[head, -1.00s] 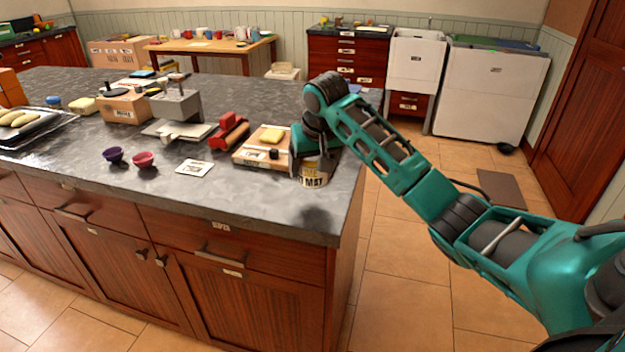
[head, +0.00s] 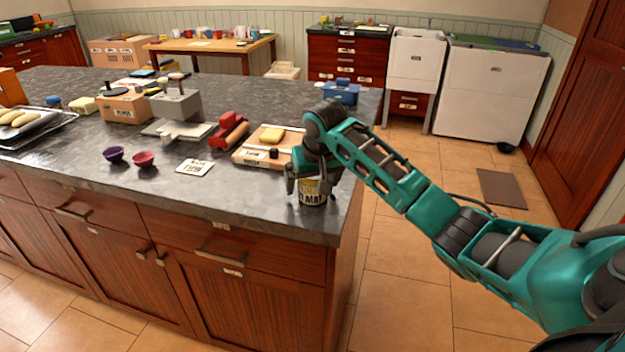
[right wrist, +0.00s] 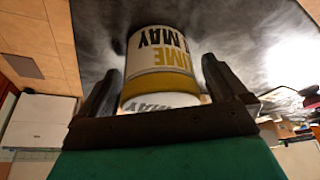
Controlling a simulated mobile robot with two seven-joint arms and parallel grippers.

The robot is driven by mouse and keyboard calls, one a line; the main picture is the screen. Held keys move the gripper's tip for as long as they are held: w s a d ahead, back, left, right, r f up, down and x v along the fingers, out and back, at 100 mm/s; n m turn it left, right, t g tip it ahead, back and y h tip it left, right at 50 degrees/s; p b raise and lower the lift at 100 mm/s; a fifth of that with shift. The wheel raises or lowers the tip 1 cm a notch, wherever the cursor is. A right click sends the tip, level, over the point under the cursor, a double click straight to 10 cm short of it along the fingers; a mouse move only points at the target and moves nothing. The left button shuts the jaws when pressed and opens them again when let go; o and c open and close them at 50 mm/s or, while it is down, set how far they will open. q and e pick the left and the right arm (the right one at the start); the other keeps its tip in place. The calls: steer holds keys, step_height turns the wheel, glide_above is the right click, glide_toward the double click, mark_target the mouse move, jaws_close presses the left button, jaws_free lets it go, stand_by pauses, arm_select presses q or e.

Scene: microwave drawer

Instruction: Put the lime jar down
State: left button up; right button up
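The lime jar (head: 312,194) is a short white jar with a yellow band and dark lettering. It is upright, low over the near right corner of the dark counter (head: 255,205); whether its base touches the counter is hard to tell. My right gripper (head: 311,186) comes from above with a finger on each side of the jar and appears shut on it. In the right wrist view the jar (right wrist: 160,62) sits between the two fingers (right wrist: 162,85), its lettering upside down. My left gripper is not in view.
A wooden board (head: 250,158) with a yellow block lies left of the jar. A coaster (head: 195,167), a red cup (head: 144,159) and a purple cup (head: 114,154) are further left. A blue container (head: 341,92) stands behind my arm. The counter's front and right edges are close.

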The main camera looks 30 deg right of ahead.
steer(key=shift+r, duration=0.45)
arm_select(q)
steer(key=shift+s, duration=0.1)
arm_select(e)
steer(key=v, duration=1.1)
steer(key=shift+s+r, duration=0.2)
steer(key=shift+s, duration=0.05)
steer(key=shift+a, duration=0.1)
